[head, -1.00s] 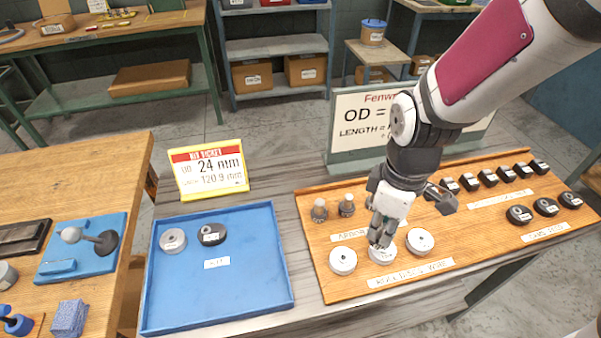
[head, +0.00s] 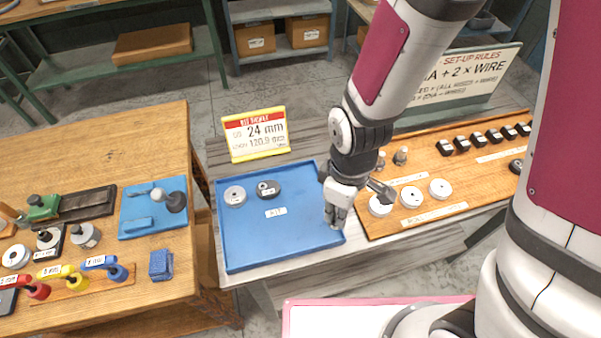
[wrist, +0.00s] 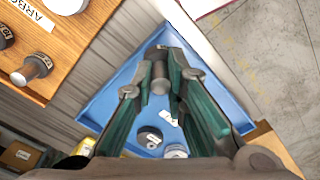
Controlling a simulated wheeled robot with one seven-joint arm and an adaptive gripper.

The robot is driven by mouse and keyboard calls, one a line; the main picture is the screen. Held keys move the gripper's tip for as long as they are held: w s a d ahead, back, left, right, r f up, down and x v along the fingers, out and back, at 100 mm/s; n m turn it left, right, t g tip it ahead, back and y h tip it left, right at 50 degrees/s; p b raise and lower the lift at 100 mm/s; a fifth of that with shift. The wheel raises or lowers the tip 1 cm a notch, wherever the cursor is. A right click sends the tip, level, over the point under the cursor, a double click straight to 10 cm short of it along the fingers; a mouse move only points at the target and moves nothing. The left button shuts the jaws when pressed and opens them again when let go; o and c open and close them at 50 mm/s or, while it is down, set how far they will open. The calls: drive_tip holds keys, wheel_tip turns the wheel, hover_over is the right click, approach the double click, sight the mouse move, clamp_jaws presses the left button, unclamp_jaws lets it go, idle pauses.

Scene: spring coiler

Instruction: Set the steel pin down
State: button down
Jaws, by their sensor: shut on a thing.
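The steel pin (wrist: 160,78) is a short grey cylinder between my fingertips in the wrist view. My gripper (head: 335,222) is shut on it, pointing down at the right side of the blue tray (head: 240,257). In the wrist view my gripper (wrist: 161,82) also has the tray (wrist: 103,103) behind it. The pin is mostly hidden by the fingers in the head view, and I cannot tell whether it touches the tray floor. A light grey disc (head: 235,195) and a dark round part (head: 267,188) sit at the tray's back left.
A wooden board (head: 455,222) right of the tray holds pale round pieces (head: 440,188), two grey studs (head: 400,157) and several black blocks. A yellow-framed ticket (head: 255,134) stands behind the tray. A wooden bench (head: 150,262) with tools is at left. The tray's front middle is clear.

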drive_tip(key=shift+w+a+f+b, duration=0.15)
drive_tip(key=shift+w+a+b, duration=0.05)
drive_tip(key=shift+w+b, duration=0.35)
drive_tip(key=shift+w+a+f+b, duration=0.15)
drive_tip(key=shift+w+b, duration=0.25)
drive_tip(key=shift+b, duration=0.2)
drive_tip(key=w+a, duration=0.1)
drive_tip(key=w, duration=0.3)
drive_tip(key=w+a, duration=0.2)
drive_tip(key=w, duration=0.1)
drive_tip(key=w+a+f+p, duration=0.1)
drive_tip(key=w+a, duration=0.1)
drive_tip(key=w, duration=0.2)
drive_tip(key=shift+w+a, duration=0.25)
drive_tip(key=shift+w, duration=0.05)
drive_tip(key=shift+w+a+f, duration=0.1)
drive_tip(key=shift+f, duration=1.6)
drive_tip(key=shift+f, duration=0.1)
drive_tip(key=c, duration=2)
unclamp_jaws()
drive_tip(key=o, duration=0.4)
